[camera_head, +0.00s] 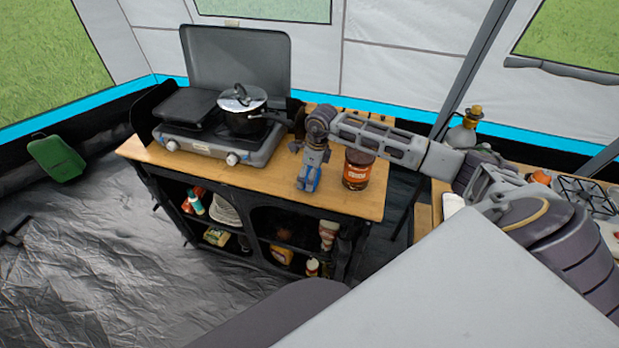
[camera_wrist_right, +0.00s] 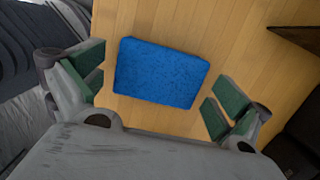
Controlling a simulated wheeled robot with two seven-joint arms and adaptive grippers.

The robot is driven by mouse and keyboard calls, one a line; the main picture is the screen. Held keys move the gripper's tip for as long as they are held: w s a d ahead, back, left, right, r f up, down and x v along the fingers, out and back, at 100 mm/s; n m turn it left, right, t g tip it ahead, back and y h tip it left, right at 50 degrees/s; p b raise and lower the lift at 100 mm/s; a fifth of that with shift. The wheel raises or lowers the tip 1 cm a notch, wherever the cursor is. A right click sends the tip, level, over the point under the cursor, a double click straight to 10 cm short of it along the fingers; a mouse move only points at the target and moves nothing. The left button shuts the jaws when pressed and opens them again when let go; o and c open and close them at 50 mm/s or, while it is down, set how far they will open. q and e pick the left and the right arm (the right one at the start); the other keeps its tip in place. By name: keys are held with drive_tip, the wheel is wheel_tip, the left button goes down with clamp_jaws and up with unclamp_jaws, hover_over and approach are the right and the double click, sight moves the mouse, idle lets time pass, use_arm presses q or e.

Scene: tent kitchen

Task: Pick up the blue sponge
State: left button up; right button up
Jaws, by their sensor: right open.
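The blue sponge (camera_wrist_right: 161,73) lies flat on the wooden counter top in the right wrist view, between the green-padded fingers of my right gripper (camera_wrist_right: 157,90). The fingers are spread, with clear wood on both sides of the sponge, and they do not appear to touch it. In the head view, my right gripper (camera_head: 309,175) points down at the counter, to the right of the stove. A bit of blue shows at its fingers there, and the gripper hides most of the sponge. My left gripper is not in view.
A camping stove (camera_head: 217,140) with a lidded pot (camera_head: 243,110) stands left of my right gripper on the wooden counter (camera_head: 270,185). A brown jar (camera_head: 357,168) with a label stands close on the gripper's right. Shelves below hold several items.

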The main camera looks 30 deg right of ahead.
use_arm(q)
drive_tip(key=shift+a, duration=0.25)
use_arm(e)
drive_tip(key=c, duration=0.6)
drive_tip(key=shift+r, duration=0.15)
wheel_tip(320, 180, up, 8)
drive_tip(key=shift+r+b, duration=0.1)
drive_tip(key=shift+b, duration=0.55)
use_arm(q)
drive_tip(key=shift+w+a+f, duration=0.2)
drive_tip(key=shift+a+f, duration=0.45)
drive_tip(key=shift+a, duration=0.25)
use_arm(e)
drive_tip(key=shift+r, duration=0.75)
